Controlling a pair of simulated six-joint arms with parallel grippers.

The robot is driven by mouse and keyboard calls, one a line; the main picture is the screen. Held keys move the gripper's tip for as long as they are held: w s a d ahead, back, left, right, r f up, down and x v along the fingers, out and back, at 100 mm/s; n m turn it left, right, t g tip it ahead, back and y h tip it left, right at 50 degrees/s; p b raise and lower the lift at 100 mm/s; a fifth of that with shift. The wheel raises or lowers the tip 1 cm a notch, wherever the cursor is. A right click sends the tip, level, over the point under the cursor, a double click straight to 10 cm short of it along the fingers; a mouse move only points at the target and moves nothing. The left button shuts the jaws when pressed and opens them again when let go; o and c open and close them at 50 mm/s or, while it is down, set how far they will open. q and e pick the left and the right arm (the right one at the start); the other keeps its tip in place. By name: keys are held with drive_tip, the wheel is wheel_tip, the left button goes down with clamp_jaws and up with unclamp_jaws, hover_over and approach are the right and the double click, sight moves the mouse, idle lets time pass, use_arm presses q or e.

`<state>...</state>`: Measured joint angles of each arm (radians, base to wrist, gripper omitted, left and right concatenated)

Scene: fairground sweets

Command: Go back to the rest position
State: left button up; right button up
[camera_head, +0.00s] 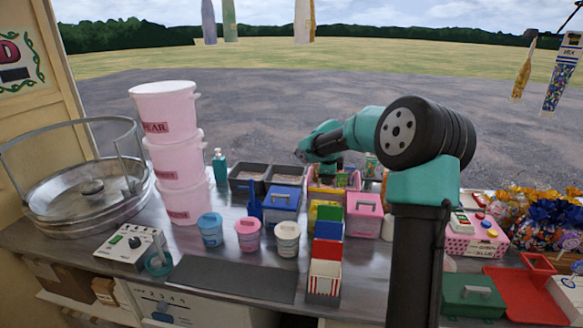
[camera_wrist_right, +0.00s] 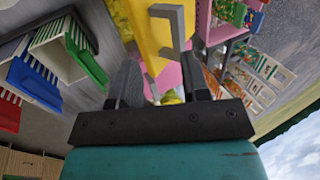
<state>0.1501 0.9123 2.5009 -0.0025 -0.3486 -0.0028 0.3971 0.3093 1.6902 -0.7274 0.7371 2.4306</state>
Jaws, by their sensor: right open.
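My right arm rises at the right of the head view and reaches over the counter, where its gripper (camera_head: 322,166) hangs above the pink display tray (camera_head: 350,186). In the right wrist view the two dark fingers of the right gripper (camera_wrist_right: 161,80) are apart. A yellow lid with a grey handle (camera_wrist_right: 150,28) lies just beyond them, with pink and yellow surfaces showing between them. I see nothing held, though the fingertips are small and partly hidden in the head view. My left gripper is not in view.
Stacked pink tubs (camera_head: 178,165) stand tall at left beside a metal candyfloss bowl (camera_head: 90,205). Small lidded tubs (camera_head: 248,234), a blue bin (camera_head: 283,200), a pink bin (camera_head: 363,222) and a striped popcorn box (camera_head: 324,282) crowd the middle. A dark mat (camera_head: 235,278) is bare.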

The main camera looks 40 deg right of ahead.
sight(326, 190)
wheel_tip(326, 190, down, 5)
drive_tip(key=shift+f, duration=0.35)
drive_tip(key=shift+c, duration=0.4)
drive_tip(key=shift+f, duration=0.3)
drive_tip(key=c, duration=0.6)
drive_tip(key=shift+o, duration=0.8)
drive_tip(key=shift+d, duration=0.1)
drive_tip(key=o, duration=0.5)
drive_tip(key=shift+r, duration=3.1)
drive_tip(key=shift+f, duration=0.1)
drive_tip(key=shift+f, duration=0.1)
